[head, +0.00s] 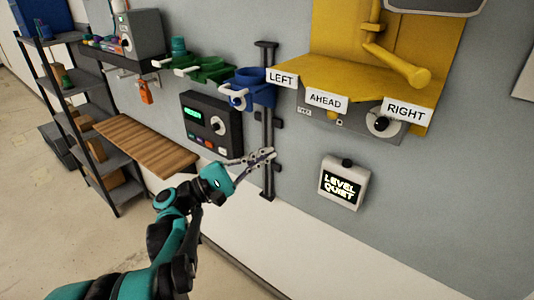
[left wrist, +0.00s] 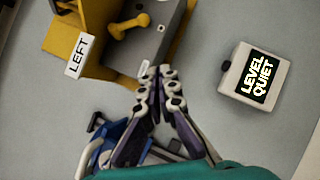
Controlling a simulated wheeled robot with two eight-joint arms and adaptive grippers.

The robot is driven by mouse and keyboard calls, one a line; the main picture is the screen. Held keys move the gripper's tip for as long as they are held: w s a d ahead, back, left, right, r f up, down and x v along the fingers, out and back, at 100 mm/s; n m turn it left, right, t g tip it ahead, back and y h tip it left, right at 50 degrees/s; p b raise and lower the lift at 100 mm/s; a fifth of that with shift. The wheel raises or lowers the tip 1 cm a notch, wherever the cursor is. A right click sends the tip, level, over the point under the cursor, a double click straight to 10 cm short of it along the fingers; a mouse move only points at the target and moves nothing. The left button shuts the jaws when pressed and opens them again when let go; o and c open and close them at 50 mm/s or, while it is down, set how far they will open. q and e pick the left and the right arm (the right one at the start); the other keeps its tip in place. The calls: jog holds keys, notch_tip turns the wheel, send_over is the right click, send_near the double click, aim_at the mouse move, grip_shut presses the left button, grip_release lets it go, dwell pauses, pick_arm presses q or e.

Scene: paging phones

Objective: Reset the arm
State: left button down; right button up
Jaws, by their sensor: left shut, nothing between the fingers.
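My left gripper (head: 271,153) is at the end of a teal and black arm that comes in from the lower left. It is shut and empty, its fingertips close together, in front of the grey wall near a dark vertical rail (head: 268,115). The left wrist view shows the two metal fingers (left wrist: 157,72) from behind, converging at their tips just below the grey panel (left wrist: 160,38) in the picture. I cannot tell whether the tips touch anything. My right gripper is in neither view.
A yellow booth (head: 340,70) carries LEFT, AHEAD and RIGHT labels. A white box (head: 358,177) reads "LEVEL QUIET". Green and blue (head: 262,92) holders, a dark keypad panel (head: 190,112), a wooden shelf (head: 150,145) and a dark rack (head: 75,90) stand leftward. The lower wall is clear.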

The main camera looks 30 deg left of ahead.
pick_arm(q)
jog(key=d+f+m+g+y+b, duration=0.2)
jog(key=d+f+m+g+b, duration=0.15)
jog(key=d+f, duration=0.5)
jog(key=d+f+m+g+y+b, duration=0.15)
jog(key=d+f+g+b, duration=0.35)
jog(key=f, duration=0.7)
jog(key=s+f+m+y+b, duration=0.2)
jog(key=s+f+m, duration=0.1)
jog(key=f, duration=0.3)
jog(key=s+f+m+g+y+b, duration=0.1)
jog(key=s+f+m+y+b, duration=0.1)
jog(key=f+m, duration=0.3)
jog(key=s+f+m+g+y+b, duration=0.1)
jog(key=s+f+m+y+b, duration=0.1)
jog(key=s+f+m+y, duration=0.2)
notch_tip(320, 180, down, 4)
jog(key=shift+s+d+r, duration=0.1)
jog(key=shift+s+d, duration=0.05)
jog(key=shift+s, duration=0.35)
jog(key=shift+y, duration=0.25)
